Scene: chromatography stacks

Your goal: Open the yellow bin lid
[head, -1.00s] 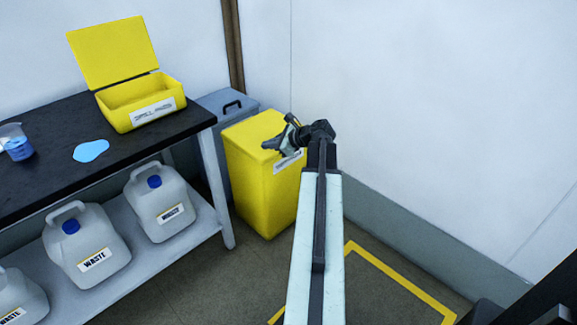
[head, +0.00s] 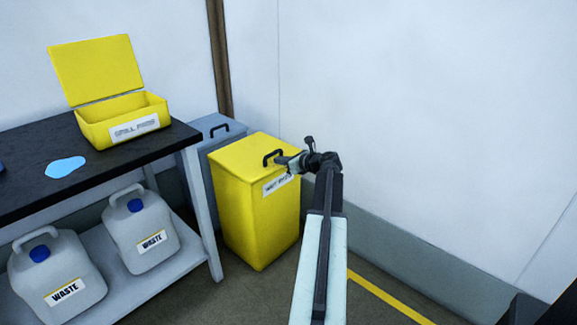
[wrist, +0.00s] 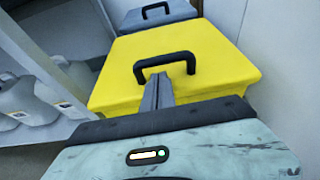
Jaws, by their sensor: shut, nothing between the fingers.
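The yellow bin (head: 250,215) stands on the floor in the head view, with a white label on its front. Its yellow lid (head: 243,152) is closed and carries a black handle (head: 272,158). In the wrist view the lid (wrist: 215,78) fills the middle, and the handle (wrist: 164,62) stands up from it. My gripper (head: 285,161) is shut and empty, close to the handle on its right in the head view. In the wrist view the fingertips (wrist: 158,82) appear just below the handle; I cannot tell whether they touch it.
A grey bin (head: 212,125) with a black handle stands behind the yellow bin. A black-topped bench (head: 100,168) at left holds an open yellow spill box (head: 125,115) and a blue puddle (head: 66,167). Waste jugs (head: 143,230) stand on its lower shelf. A wall rises at right.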

